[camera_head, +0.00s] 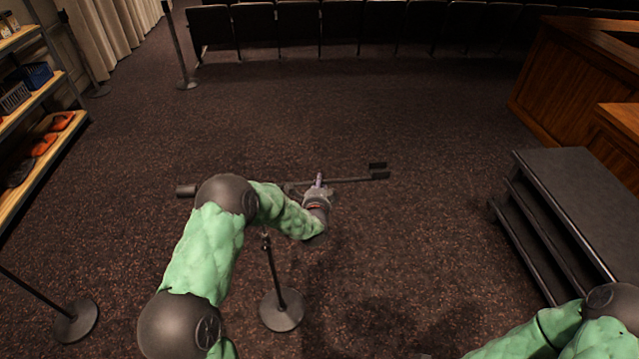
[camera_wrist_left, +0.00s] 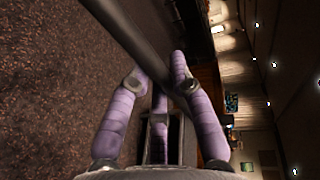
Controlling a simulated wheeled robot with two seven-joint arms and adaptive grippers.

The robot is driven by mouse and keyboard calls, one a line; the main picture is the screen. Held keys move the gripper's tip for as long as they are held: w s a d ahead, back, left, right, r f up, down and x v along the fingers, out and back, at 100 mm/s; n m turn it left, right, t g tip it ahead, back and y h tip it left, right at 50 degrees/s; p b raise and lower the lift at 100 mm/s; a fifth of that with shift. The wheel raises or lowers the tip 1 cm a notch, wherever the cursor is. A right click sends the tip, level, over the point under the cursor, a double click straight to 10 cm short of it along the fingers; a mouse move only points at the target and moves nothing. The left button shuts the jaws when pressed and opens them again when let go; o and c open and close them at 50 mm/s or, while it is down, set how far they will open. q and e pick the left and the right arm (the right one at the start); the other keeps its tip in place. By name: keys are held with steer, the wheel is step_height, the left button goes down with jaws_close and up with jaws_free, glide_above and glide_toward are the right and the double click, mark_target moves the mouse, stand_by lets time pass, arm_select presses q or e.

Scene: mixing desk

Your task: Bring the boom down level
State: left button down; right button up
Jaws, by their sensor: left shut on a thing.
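The boom (camera_head: 350,180) is a thin dark bar running across the middle of the head view. It looks close to level there, with its right end slightly higher in the picture. A dark block (camera_head: 186,190) is at its left end and a dark bracket-like piece (camera_head: 378,171) at its right end. Its stand has a round base (camera_head: 281,311) on the floor; my left arm hides part of the boom. My left gripper (camera_head: 319,181) is shut on the boom, right of the stand. In the left wrist view, purple fingers (camera_wrist_left: 160,85) close around the dark bar (camera_wrist_left: 125,32).
Black steps (camera_head: 570,215) and a wooden desk (camera_head: 580,75) stand at the right. A shelf (camera_head: 45,150) is at the left, with another round stand base (camera_head: 76,321) below it. Seats (camera_head: 350,30) line the back.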

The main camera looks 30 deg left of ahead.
arm_select(q)
steer(key=c, duration=1.1)
jaws_free()
steer(key=shift+s, duration=0.1)
steer(key=v, duration=1.2)
steer(key=shift+f, duration=0.1)
steer(key=s+d+f+n+g+h+b, duration=0.1)
steer(key=s+d+f+n+g+h, duration=0.3)
steer(key=f, duration=0.6)
steer(key=s+d+f+n+g+h+b, duration=0.1)
steer(key=s+d+f+n+g+h, duration=0.2)
steer(key=d+f, duration=0.5)
steer(key=s+d+f+n+g+h, duration=0.1)
steer(key=s+d+f+n+g, duration=0.1)
steer(key=s, duration=0.4)
steer(key=s+d+f+n+g+h, duration=0.1)
steer(key=s+d+f+n+g, duration=0.1)
steer(key=s+f, duration=0.3)
steer(key=s+d+f+n+g+h, duration=0.1)
steer(key=s+d+f+n+g, duration=0.2)
steer(key=s, duration=0.5)
steer(key=shift+s+f+n+b, duration=0.2)
steer(key=shift+f+n+b, duration=0.3)
steer(key=shift+n, duration=0.3)
